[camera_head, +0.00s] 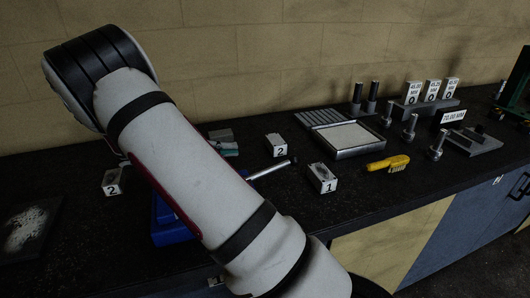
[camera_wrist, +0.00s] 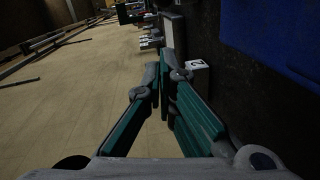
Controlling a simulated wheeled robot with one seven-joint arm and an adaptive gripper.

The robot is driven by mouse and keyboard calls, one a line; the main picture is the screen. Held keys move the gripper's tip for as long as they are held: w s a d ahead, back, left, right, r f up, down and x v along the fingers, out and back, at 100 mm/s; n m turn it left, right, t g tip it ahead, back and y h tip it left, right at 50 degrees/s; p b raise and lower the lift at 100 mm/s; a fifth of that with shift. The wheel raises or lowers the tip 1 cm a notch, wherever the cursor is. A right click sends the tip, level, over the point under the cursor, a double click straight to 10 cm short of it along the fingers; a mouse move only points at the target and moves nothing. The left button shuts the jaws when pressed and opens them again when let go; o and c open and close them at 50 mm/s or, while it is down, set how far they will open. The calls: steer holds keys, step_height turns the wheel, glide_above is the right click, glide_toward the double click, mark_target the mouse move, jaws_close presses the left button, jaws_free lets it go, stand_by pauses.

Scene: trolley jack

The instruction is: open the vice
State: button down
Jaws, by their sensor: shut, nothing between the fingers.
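The blue vice (camera_head: 172,222) sits on the dark bench in the head view, mostly hidden behind my arm. A bright metal bar (camera_head: 268,169), which may be its handle, sticks out to the right of my arm. In the wrist view a large blue surface fills the upper right; I cannot tell for sure that it is the vice. My gripper (camera_wrist: 164,80) has teal-faced fingers, shut and empty, with the blue surface off to their right. I do not make out my gripper in the head view, where my arm covers the middle.
Number blocks stand on the bench: a "2" (camera_head: 112,182) at left, another "2" (camera_head: 277,146) and a "1" (camera_head: 322,178). A yellow brush (camera_head: 388,164), a flat tray (camera_head: 352,139) and metal posts lie to the right. The tan wall (camera_head: 260,60) rises behind.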

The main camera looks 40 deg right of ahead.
mark_target(270, 169)
stand_by(0.4)
steer(key=s+a+p+x, duration=0.1)
steer(key=s+p+x, duration=0.1)
steer(key=x, duration=1)
steer(key=shift+s+d+f+p, duration=0.2)
steer(key=shift+s+p, duration=0.2)
steer(key=shift+p, duration=0.5)
steer(key=shift+s+g, duration=0.2)
steer(key=shift+g, duration=0.1)
steer(key=shift+s+m+b, duration=0.15)
steer(key=shift+m+b, duration=0.15)
